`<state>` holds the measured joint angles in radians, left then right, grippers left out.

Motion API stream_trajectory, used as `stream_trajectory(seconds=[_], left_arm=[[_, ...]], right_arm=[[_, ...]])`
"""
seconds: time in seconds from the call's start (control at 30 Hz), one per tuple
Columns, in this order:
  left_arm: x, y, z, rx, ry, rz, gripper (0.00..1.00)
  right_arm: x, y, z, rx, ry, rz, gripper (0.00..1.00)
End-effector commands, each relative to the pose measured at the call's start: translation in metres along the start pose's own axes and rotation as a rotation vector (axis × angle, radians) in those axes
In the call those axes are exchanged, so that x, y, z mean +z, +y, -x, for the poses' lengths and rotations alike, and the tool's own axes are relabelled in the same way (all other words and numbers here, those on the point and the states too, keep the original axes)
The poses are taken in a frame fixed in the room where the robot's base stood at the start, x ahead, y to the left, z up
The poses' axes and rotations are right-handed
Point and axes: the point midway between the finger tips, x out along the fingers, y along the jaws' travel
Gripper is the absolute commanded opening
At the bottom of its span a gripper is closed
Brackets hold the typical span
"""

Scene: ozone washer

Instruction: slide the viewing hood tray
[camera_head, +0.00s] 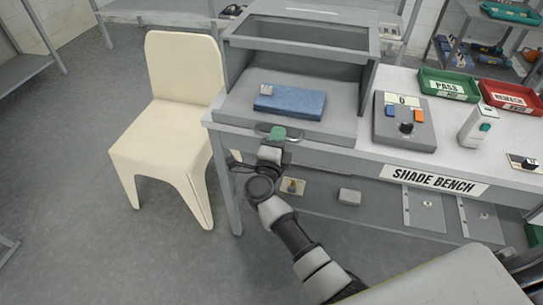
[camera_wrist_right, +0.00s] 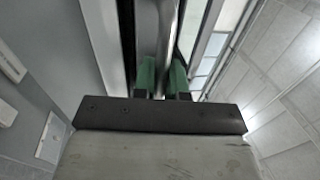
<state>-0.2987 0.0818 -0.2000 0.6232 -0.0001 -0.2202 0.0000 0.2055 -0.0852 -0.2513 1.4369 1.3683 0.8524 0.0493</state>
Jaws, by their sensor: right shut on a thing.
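The viewing hood (camera_head: 305,35) is a grey box, open at the front, on the left end of the bench. A bar handle (camera_head: 263,127) is on the tray's front. My right gripper (camera_head: 278,134) is at this handle, its green fingertips shut on it. In the right wrist view the green fingers (camera_wrist_right: 162,78) are on either side of the metal bar (camera_wrist_right: 166,40). My left gripper is not in view.
A cream chair (camera_head: 180,110) stands left of the bench. On the bench (camera_head: 372,155), right of the hood, are a control box (camera_head: 405,122), a green PASS tray (camera_head: 449,85), a red tray (camera_head: 508,97) and a small white device (camera_head: 478,124).

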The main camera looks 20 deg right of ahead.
Motion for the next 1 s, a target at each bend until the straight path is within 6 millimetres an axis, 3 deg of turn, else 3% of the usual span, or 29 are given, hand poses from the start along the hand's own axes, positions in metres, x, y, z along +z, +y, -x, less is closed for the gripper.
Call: stream_trajectory(seconds=[0.1,0.23,0.6,0.63,0.77,1.0], left_arm=[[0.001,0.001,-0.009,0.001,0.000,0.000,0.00],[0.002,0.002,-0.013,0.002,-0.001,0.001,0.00],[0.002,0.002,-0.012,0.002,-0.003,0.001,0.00],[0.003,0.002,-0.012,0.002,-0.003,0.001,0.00],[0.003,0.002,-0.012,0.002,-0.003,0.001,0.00],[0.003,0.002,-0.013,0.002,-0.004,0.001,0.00]], right_arm=[[0.001,0.008,-0.030,-0.001,0.001,0.000,0.00],[0.000,0.010,-0.048,0.000,0.000,-0.001,0.00],[0.001,0.011,-0.053,0.003,-0.002,-0.001,0.00],[0.001,0.011,-0.052,0.003,-0.002,-0.001,0.17],[0.000,0.010,-0.052,0.002,-0.001,-0.001,0.37],[0.000,0.011,-0.052,0.002,-0.001,-0.001,0.37]])
